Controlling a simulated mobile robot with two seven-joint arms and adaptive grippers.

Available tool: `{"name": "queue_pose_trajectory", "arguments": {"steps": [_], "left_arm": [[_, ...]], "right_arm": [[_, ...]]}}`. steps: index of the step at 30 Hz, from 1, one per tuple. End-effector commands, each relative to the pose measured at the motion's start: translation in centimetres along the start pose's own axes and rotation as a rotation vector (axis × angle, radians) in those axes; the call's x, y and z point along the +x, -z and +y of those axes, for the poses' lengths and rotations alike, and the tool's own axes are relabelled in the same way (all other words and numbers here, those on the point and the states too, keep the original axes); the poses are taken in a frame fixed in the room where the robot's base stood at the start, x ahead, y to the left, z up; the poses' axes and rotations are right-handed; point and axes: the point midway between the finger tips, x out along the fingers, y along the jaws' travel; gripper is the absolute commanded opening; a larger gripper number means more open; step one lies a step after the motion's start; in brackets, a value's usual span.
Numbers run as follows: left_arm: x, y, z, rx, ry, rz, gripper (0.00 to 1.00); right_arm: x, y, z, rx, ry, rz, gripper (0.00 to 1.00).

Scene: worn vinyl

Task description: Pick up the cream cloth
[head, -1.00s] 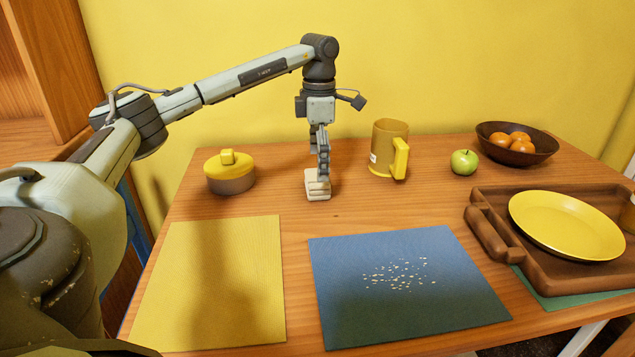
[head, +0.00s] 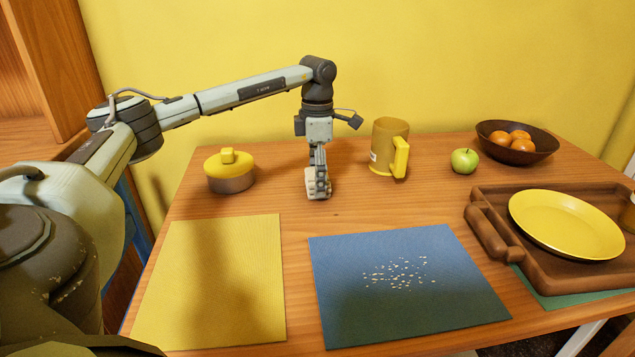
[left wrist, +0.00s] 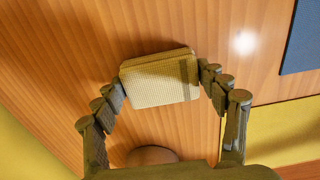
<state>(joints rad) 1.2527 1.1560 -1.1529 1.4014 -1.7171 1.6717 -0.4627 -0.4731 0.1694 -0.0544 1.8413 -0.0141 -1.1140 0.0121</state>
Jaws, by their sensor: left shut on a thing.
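The cream cloth (head: 313,188) is a small folded block on the wooden table, behind the gap between the yellow mat and the blue mat. In the left wrist view the cloth (left wrist: 160,80) lies between the two fingers, with a dark stripe near one end. My left gripper (head: 319,190) points down and is shut on the cloth, with a finger at each side of it. It also shows in the left wrist view (left wrist: 162,84). The gripper partly hides the cloth in the head view. My right gripper is not in view.
A yellow-lidded pot (head: 230,172) stands left of the gripper, a mustard mug (head: 386,150) right of it. A green apple (head: 464,161), a fruit bowl (head: 543,150) and a tray (head: 485,222) with a yellow plate (head: 566,226) are further right. Crumbs (head: 400,272) lie on the blue mat (head: 405,315).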

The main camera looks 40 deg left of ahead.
Motion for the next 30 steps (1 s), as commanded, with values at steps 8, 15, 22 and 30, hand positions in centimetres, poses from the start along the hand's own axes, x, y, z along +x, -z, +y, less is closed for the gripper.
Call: {"name": "queue_pose_trajectory", "arguments": {"steps": [8,15,22,30], "left_arm": [[-0.2,0.0,0.0,0.0,0.0,0.0,0.48],[-2.7,-0.1,0.1,0.001,-0.002,-0.004,0.48],[-5.9,2.4,-2.2,0.001,-0.004,-0.001,0.48],[-9.3,6.4,-6.3,-0.001,-0.002,0.001,0.48]], "right_arm": [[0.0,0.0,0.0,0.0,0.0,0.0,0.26],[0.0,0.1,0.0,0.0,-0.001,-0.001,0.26],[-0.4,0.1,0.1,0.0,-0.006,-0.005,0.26],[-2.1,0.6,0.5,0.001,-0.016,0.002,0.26]]}}
